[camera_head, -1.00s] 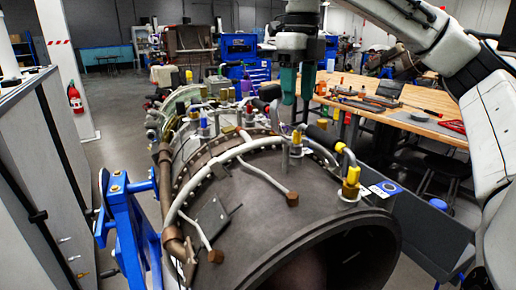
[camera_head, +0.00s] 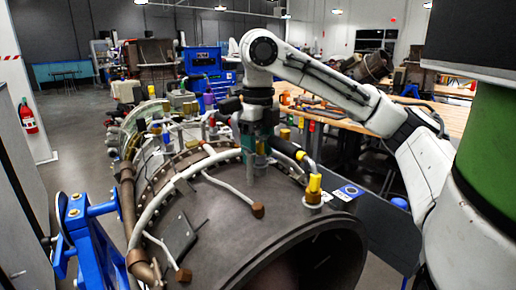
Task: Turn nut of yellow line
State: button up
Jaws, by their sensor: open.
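The turbine (camera_head: 225,235) is a dark cylinder carrying pale pipes and several fittings with coloured nuts. A yellow nut (camera_head: 315,183) sits on the upright fitting at the right front of the casing. A smaller yellow piece (camera_head: 300,155) shows behind it, at the end of a black-sleeved pipe (camera_head: 285,147). My gripper (camera_head: 257,165) points down with its teal fingers just left of that black sleeve. It is open, beside or around a grey fitting on top of the casing. The fingers partly hide this fitting, and I cannot tell whether they touch it.
A blue stand (camera_head: 88,235) holds the turbine at the left. A wooden workbench (camera_head: 350,122) with tools is behind my arm at the right. A fire extinguisher (camera_head: 28,117) hangs on a pillar at far left. Floor is clear behind at left.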

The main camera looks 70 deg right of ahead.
grip_shut()
dwell(0.5)
jog(key=shift+r+m+p, duration=0.1)
jog(key=shift+m+p, duration=0.2)
jog(key=shift+p, duration=0.1)
jog(key=shift+m+p, duration=1.15)
jog(key=shift+m, duration=0.05)
jog(key=shift+s+d+m+p, duration=0.15)
jog(key=shift+m+p, duration=1.15)
jog(key=shift+m, duration=1)
